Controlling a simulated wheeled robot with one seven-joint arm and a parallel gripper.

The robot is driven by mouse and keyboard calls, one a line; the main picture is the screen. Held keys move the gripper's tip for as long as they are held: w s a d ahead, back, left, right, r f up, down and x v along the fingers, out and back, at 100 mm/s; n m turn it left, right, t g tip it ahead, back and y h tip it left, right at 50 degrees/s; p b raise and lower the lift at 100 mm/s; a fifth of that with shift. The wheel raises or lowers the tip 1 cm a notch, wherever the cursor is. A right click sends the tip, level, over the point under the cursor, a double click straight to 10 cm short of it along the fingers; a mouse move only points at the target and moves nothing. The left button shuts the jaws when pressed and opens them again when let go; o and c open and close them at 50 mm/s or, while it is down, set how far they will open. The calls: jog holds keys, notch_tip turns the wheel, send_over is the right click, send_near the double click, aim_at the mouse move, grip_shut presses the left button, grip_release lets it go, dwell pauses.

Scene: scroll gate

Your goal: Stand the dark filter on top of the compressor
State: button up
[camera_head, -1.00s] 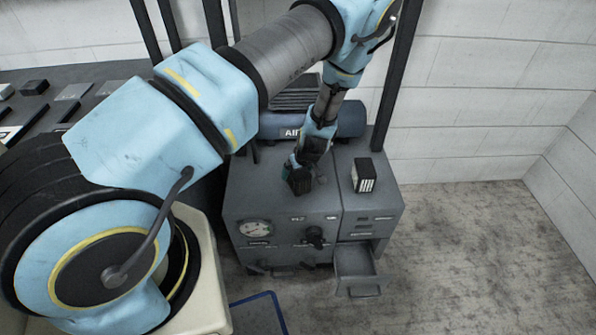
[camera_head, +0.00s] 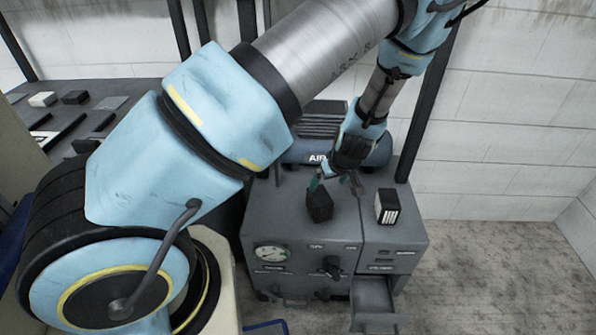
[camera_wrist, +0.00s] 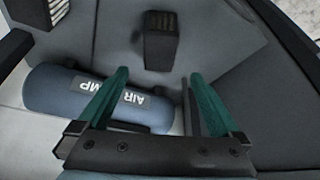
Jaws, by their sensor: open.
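The dark filter (camera_head: 319,205) is a small dark block standing upright on the grey top of the compressor (camera_head: 290,222), left of its raised seam. In the wrist view, the dark filter (camera_wrist: 160,48) shows beyond the fingertips, with a ribbed face at its upper end. My gripper (camera_head: 336,182) is just behind and above the filter in the head view. Its teal fingers are spread in the wrist view (camera_wrist: 158,75), with nothing between them. The filter looks clear of both fingers.
A dark block with a white-striped face (camera_head: 387,207) stands on the compressor's right section. A drawer (camera_head: 374,298) hangs open at the front right. A blue air tank (camera_wrist: 55,90) lies behind the filter. Dark posts rise at the back.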

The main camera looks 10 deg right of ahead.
jog(key=w+a+r+g+h, duration=0.1)
jog(key=w+a+r+g, duration=0.15)
jog(key=a+r, duration=1.25)
jog(key=s+a+r+m, duration=0.1)
jog(key=s+a+r, duration=0.2)
jog(key=a, duration=0.4)
jog(key=s+a+r+m, duration=0.1)
jog(key=s+a+r, duration=0.3)
jog(key=a+r, duration=0.2)
jog(key=shift+a+g, duration=0.35)
jog(key=shift+a, duration=0.85)
